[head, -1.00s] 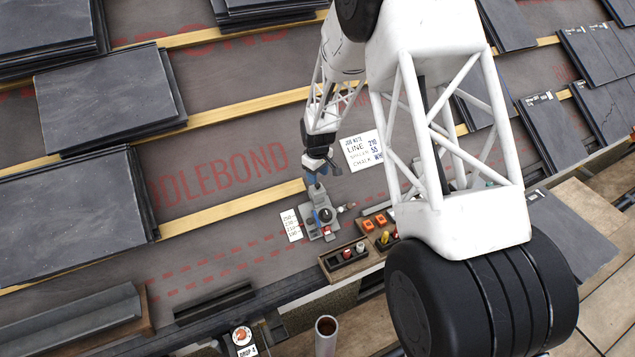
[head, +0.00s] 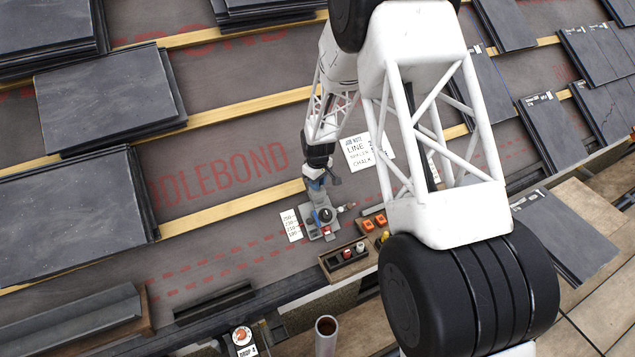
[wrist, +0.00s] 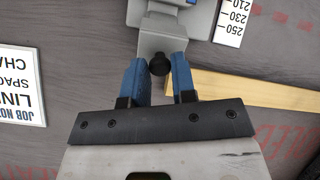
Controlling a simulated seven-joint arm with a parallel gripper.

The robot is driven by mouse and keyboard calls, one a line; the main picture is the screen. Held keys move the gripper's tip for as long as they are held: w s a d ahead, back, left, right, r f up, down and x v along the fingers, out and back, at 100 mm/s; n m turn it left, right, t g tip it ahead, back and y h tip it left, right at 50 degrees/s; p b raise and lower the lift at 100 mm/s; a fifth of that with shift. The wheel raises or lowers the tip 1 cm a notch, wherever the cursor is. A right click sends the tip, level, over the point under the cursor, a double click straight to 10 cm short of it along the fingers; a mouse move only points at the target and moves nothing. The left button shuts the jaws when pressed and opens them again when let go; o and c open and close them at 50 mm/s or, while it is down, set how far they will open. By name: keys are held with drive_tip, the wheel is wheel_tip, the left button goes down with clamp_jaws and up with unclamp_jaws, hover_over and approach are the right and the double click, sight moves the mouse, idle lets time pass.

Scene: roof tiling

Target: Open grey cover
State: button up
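A grey device (head: 327,232) sits on the dark roof membrane in the head view. In the wrist view its grey cover (wrist: 162,27) shows at the top, with a small black knob (wrist: 159,66) at the near edge. My gripper (wrist: 160,72) has its two blue fingers on either side of the knob. The fingers are apart, and I cannot tell if they touch it. In the head view my gripper (head: 316,184) is just behind the device, pointing down. The cover looks shut; its far part is out of the wrist view.
A number card (head: 291,225) lies left of the device, and a job note (head: 366,152) lies behind it. A wooden tray (head: 346,260) with coloured parts is at the right front. A wooden batten (wrist: 250,90) runs beside my gripper. Slate stacks (head: 75,210) lie left.

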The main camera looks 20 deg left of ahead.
clamp_jaws()
drive_tip(key=shift+s+a, duration=1.8)
drive_tip(key=o, duration=0.5)
unclamp_jaws()
drive_tip(key=shift+r, duration=0.1)
wheel_tip(320, 180, up, 8)
